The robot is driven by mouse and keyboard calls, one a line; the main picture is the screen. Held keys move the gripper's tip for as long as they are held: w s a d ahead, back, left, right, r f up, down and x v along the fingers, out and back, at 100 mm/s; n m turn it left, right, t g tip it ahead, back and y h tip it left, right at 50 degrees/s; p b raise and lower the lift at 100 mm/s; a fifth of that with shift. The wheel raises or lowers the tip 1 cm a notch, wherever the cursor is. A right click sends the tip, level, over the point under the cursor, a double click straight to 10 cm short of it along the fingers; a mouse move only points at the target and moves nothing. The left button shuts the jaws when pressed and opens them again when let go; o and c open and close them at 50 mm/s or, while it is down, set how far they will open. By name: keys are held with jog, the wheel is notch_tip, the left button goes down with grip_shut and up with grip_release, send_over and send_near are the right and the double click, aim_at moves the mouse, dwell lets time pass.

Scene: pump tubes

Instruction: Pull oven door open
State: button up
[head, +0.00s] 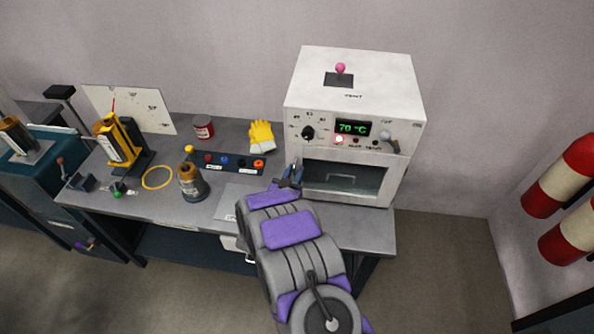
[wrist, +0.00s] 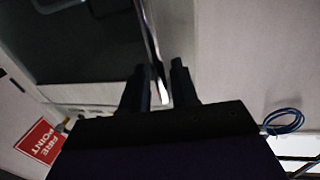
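The white oven (head: 355,80) stands at the right end of the bench. Its door (head: 345,178) has a dark window and looks closed or nearly so. My gripper (head: 292,172) is at the left edge of the door. In the wrist view my gripper (wrist: 161,75) has its two dark fingers apart, with a thin silver bar (wrist: 151,40) running between them. The dark window (wrist: 85,45) fills the upper left there.
A lever (head: 390,143), a dial (head: 308,133) and a green 70 °C display (head: 353,128) sit above the door. A yellow glove (head: 262,135), button panel (head: 228,161) and brown jar (head: 192,183) are on the bench to the left. Fire extinguishers (head: 562,177) hang at right.

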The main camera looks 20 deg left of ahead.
jog(key=shift+a, duration=0.1)
jog(key=shift+a, duration=0.1)
jog(key=shift+c, duration=0.4)
grip_shut()
